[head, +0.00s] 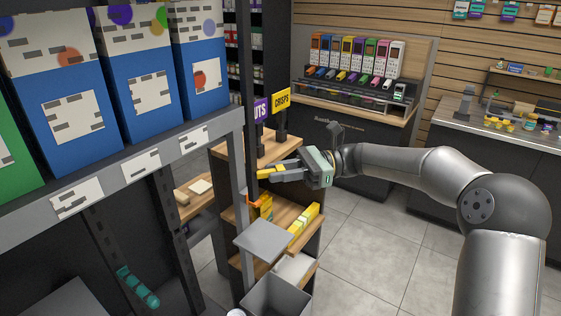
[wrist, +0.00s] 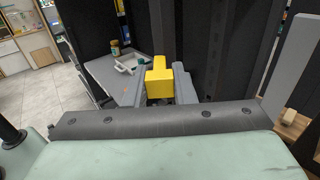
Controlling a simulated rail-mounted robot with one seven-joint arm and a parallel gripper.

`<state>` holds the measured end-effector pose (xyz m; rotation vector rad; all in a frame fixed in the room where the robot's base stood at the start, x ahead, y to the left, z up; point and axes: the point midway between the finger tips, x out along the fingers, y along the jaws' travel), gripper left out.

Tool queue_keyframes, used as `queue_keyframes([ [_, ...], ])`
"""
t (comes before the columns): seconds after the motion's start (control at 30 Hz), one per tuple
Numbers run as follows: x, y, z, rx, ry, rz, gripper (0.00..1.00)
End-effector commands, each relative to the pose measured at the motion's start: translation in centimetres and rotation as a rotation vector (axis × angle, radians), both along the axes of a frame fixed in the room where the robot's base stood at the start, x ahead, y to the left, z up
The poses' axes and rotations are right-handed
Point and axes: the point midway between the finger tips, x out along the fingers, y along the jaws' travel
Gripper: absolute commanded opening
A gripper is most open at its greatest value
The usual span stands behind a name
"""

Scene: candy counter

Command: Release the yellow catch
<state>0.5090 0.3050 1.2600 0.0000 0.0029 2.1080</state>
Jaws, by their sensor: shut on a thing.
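The yellow catch (wrist: 159,78) shows as a small yellow block in the middle of the wrist view. My gripper (wrist: 161,88) has one grey finger on each side of it and is shut on it. What the catch is mounted on is largely hidden behind the block and the fingers. In the head view my gripper (head: 266,174) reaches left to the dark upright by the wooden shelf unit. Yellow shows at its fingers, but the catch's outline is too small to make out there.
An orange piece (head: 255,201) sits on the upright below my gripper. A grey plate (head: 263,236) and grey bin (head: 277,297) are lower down. Blue boxes (head: 136,85) fill the rack at left. CRISPS sign (head: 282,100) stands behind. Open floor (head: 365,235) lies right of the shelf unit.

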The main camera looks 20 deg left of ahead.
Motion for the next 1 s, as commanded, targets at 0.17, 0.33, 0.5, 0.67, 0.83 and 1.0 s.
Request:
queue_keyframes([
  [0.17, 0.0, 0.0, 0.0, 0.002, -0.002, 0.001, 0.01],
  [0.33, 0.0, 0.0, 0.1, 0.003, -0.002, 0.001, 0.40],
  [0.5, 0.0, 0.0, 0.0, 0.002, -0.002, 0.001, 0.45],
  [0.67, 0.1, -0.1, 0.0, 0.002, -0.001, 0.000, 0.45],
  [0.83, 1.1, -1.6, -0.2, 0.004, -0.002, -0.003, 0.45],
  [1.0, 3.0, -4.9, -0.3, 0.003, -0.004, -0.005, 0.45],
])
